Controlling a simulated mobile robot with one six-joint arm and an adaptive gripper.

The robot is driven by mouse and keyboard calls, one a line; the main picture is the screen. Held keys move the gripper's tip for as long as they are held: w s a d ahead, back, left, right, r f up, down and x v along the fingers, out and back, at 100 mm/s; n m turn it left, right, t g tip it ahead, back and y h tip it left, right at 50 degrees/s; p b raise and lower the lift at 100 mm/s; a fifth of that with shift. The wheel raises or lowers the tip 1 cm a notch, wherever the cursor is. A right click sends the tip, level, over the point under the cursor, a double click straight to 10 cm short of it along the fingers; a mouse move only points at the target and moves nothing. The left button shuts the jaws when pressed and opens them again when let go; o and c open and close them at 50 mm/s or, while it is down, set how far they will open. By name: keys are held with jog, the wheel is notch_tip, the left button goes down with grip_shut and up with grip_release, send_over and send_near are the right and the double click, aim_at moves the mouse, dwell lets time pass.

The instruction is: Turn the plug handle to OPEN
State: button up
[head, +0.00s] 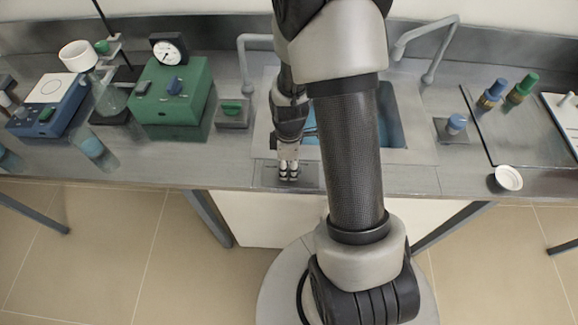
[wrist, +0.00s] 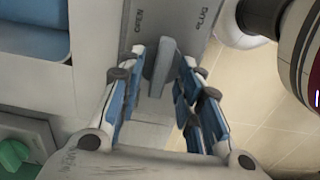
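The plug handle (wrist: 158,68) is a grey, flat, elongated piece on a grey plate (wrist: 182,18) in the wrist view. The plate is marked OPEN on the left and PLUG on the right. The handle lies roughly along the plate's length. My gripper (wrist: 157,70) is open, with its fingertips on either side of the handle; gaps seem to show, but I cannot tell whether either finger touches. In the head view my gripper (head: 288,172) points down over the plate (head: 268,178) at the counter's front edge and hides the handle.
The sink basin (head: 393,115) lies behind my arm, with a left faucet (head: 245,65) and a right faucet (head: 432,60). A green gauge box (head: 180,100) stands left, a white cup (head: 508,179) right.

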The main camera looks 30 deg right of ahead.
grip_shut()
dwell(0.5)
